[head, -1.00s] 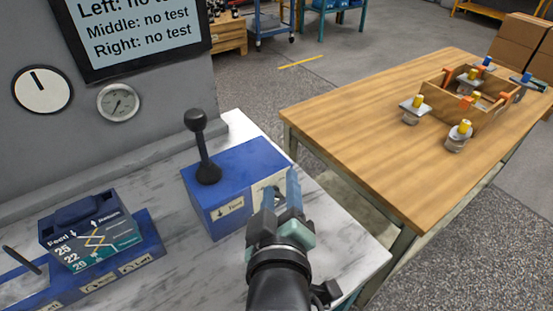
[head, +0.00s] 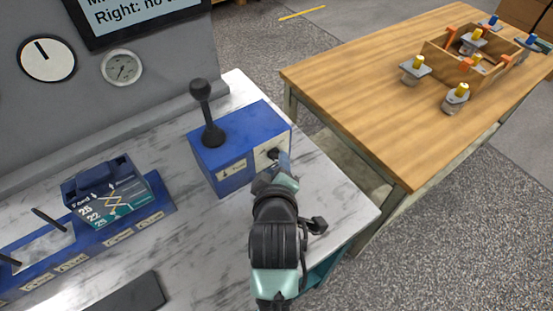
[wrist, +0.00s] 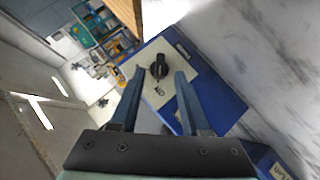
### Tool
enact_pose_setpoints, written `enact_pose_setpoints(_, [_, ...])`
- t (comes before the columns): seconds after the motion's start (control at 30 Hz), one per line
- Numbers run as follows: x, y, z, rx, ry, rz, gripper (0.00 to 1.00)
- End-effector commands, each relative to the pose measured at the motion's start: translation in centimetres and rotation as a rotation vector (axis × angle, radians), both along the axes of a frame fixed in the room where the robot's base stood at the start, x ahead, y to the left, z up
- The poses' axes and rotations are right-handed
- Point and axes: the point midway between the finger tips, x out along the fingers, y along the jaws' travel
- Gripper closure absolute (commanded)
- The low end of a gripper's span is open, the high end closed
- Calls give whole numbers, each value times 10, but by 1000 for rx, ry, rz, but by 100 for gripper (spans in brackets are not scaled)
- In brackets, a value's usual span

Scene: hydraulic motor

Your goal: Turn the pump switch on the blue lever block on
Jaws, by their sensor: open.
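The blue lever block (head: 222,160) stands on the marble-patterned bench, with a black ball-topped lever (head: 207,115) upright on its top. The pump switch (wrist: 159,67) is a black rotary knob on a cream plate on the block's side, seen in the wrist view. My gripper (wrist: 160,80) is open, its two blue fingers pointing at the plate with the knob between their tips in the picture. I cannot tell whether the fingers touch the knob. In the head view my gripper (head: 280,163) is at the block's front right face and partly hides the plate.
A blue-based Feed unit (head: 107,192) with small levers stands left on the marble bench (head: 200,250). A wall with gauges (head: 122,67) and a screen is behind. A wooden table (head: 370,95) with a parts crate (head: 470,60) stands right, across a gap.

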Motion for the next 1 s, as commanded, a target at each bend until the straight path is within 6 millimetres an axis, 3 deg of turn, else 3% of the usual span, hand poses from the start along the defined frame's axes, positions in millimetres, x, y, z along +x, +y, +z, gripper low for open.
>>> enact_pose_setpoints(0.23, [25,0,-14,0,-1,0,54])
enact_pose_setpoints(0.63, [31,0,-17,0,-1,0,54])
enact_pose_setpoints(0.9, [30,0,-17,0,-1,0,100])
enact_pose_setpoints(1.0, [30,0,-17,0,-1,0,100])
